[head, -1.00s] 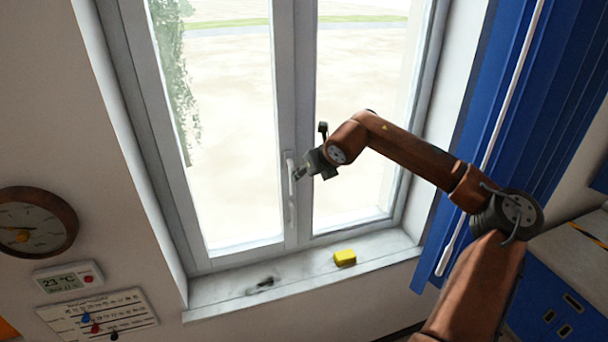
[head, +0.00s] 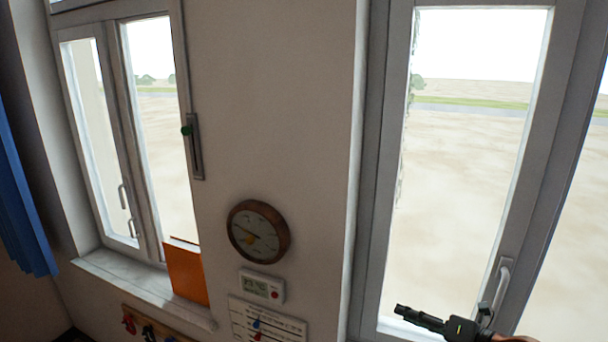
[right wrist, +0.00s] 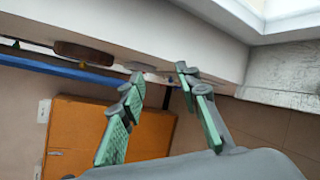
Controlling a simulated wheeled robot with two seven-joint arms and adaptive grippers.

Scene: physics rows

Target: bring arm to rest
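My right gripper (head: 418,318) is at the lower right of the head view, seen side-on in front of the right window's lower part. It is just left of the window handle (head: 500,285); whether it touches the handle cannot be told, but it looks apart. In the right wrist view, its two green-padded fingers (right wrist: 160,75) are spread with nothing between them. Most of my right arm is outside the head view. My left gripper is not in view.
A wall clock (head: 258,232), a small display (head: 262,287) and a calendar board (head: 268,322) hang between the windows. An orange folder (head: 187,272) stands on the left sill (head: 125,278). In the wrist view, a grey sill (right wrist: 285,75) lies right of the fingers.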

